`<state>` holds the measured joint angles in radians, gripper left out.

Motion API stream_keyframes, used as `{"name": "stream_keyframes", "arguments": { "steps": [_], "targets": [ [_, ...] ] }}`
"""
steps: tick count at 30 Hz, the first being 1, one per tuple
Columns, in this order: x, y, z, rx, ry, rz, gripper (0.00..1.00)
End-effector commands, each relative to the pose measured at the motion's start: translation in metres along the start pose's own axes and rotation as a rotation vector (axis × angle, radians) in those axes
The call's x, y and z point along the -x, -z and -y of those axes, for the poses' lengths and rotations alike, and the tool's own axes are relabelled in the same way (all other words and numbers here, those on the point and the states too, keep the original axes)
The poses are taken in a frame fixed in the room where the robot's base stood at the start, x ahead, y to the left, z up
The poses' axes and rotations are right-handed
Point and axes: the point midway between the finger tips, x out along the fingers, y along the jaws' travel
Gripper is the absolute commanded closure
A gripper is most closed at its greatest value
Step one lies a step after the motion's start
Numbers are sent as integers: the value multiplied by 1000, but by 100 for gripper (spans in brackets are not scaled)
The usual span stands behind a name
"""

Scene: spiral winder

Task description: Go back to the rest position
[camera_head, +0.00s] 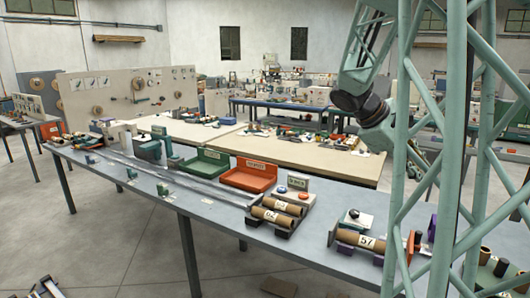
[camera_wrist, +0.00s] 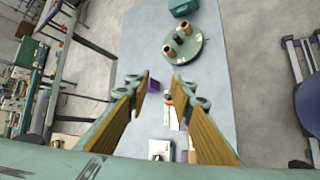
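My gripper (camera_wrist: 163,84) shows in the wrist view with its two fingers spread apart and nothing between them. It hangs above the right end of the long grey worktable (camera_head: 205,195), which also shows below it in the wrist view (camera_wrist: 215,100). In the head view my arm comes down at the right, and green lattice bars hide much of its lower end, so the fingertips cannot be made out there. No gripper contact with any object is visible.
On the table, cardboard tubes (camera_head: 272,217) lie near the middle, with another tube marked 57 (camera_head: 362,240) at right. An orange tray (camera_head: 248,178) and a green tray (camera_head: 204,163) stand behind. A round green plate (camera_wrist: 183,47) holds small rolls. Floor in front is mostly clear.

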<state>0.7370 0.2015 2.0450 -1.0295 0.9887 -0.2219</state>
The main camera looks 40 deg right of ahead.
Motion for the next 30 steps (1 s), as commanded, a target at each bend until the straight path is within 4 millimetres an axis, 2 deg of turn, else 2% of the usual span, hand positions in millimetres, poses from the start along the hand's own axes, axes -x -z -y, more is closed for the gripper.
{"name": "stream_keyframes", "arguments": {
  "steps": [1,15,30],
  "targets": [
    [15,7,5,-14,-1,-29,79],
    [138,62,66,-136,33,-289,79],
    [266,92,143,-245,126,-565,79]
  ]
}}
